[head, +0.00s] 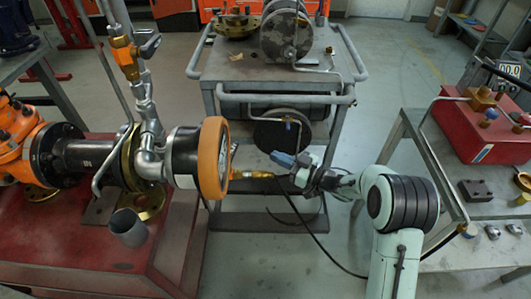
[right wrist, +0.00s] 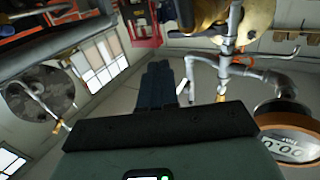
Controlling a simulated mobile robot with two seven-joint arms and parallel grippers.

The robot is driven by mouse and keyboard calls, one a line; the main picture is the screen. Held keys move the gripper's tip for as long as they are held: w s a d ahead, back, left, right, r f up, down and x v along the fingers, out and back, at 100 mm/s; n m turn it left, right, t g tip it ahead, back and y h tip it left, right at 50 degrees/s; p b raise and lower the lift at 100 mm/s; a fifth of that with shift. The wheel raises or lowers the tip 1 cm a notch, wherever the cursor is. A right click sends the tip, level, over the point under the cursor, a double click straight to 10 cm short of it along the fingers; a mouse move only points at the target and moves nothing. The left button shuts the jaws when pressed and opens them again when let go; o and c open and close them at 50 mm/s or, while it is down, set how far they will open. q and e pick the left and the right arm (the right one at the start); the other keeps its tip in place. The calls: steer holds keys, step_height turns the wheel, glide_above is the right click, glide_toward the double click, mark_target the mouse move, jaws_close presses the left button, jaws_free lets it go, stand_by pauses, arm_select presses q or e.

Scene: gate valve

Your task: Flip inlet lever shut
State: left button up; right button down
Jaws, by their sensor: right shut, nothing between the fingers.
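A brass valve body (head: 126,57) sits on the vertical pipework at upper left in the head view. A small blue-grey lever (head: 150,46) sticks out on its right side; I cannot tell for sure that it is the inlet lever. My right gripper (head: 280,158) is shut and empty, its blue fingers pointing left. It is to the right of the orange-rimmed round gauge (head: 213,158) and apart from the lever. The shut fingers (right wrist: 160,85) also show in the right wrist view, with pipework (right wrist: 235,60) to their right. My left gripper is not in view.
A brass hose fitting (head: 250,174) with a black hose lies between gauge and gripper. The red base (head: 90,245) carries the pipework and a grey cup (head: 129,228). A grey cart (head: 235,68) stands behind; a bench with a red box (head: 470,130) is at right.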

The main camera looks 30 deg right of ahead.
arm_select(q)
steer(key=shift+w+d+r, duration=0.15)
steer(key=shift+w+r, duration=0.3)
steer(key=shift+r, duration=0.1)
arm_select(e)
steer(key=shift+s+d, duration=1.15)
steer(key=shift+s, duration=0.1)
